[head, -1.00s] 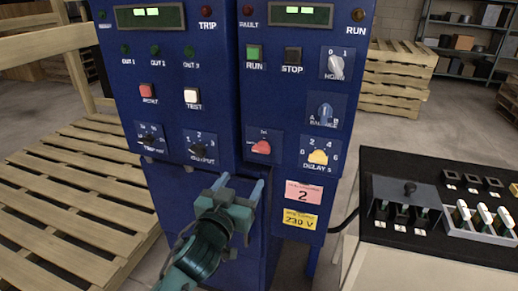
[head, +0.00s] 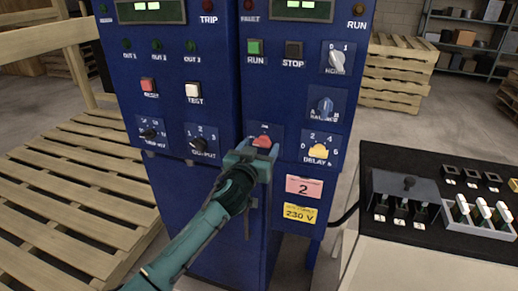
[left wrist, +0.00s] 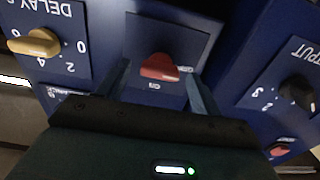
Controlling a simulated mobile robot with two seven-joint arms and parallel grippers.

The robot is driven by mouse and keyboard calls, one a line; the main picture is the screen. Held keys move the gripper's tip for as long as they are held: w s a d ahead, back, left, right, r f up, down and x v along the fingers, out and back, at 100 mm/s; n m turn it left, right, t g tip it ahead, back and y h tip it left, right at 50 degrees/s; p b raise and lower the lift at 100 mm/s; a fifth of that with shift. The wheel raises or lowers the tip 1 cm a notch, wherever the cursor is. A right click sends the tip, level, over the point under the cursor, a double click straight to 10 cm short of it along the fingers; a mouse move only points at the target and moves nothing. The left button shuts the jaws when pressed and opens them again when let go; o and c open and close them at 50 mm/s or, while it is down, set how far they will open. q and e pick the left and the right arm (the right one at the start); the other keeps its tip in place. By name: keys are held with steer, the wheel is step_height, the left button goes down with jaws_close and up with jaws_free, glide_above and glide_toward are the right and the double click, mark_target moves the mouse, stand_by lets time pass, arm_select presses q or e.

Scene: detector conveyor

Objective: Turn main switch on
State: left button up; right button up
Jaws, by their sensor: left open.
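The main switch is a red rotary handle (head: 262,141) on a dark plate, low on the right-hand blue cabinet. It also shows in the left wrist view (left wrist: 159,67), upside down, with the handle lying roughly sideways. My left gripper (head: 257,150) is right in front of it, its fingers partly covering the plate in the head view. In the left wrist view the gripper (left wrist: 160,85) is open, one finger on each side of the red handle, with a gap to both. My right gripper is not in view.
The yellow DELAY knob (head: 318,151) is right of the switch and the black OUTPUT knob (head: 199,144) left of it. A black-topped console (head: 440,250) with switches stands at the right. Wooden pallets (head: 75,205) lie at the left.

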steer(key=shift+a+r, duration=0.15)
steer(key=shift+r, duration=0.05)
arm_select(q)
steer(key=shift+c, duration=0.7)
steer(key=c, duration=0.8)
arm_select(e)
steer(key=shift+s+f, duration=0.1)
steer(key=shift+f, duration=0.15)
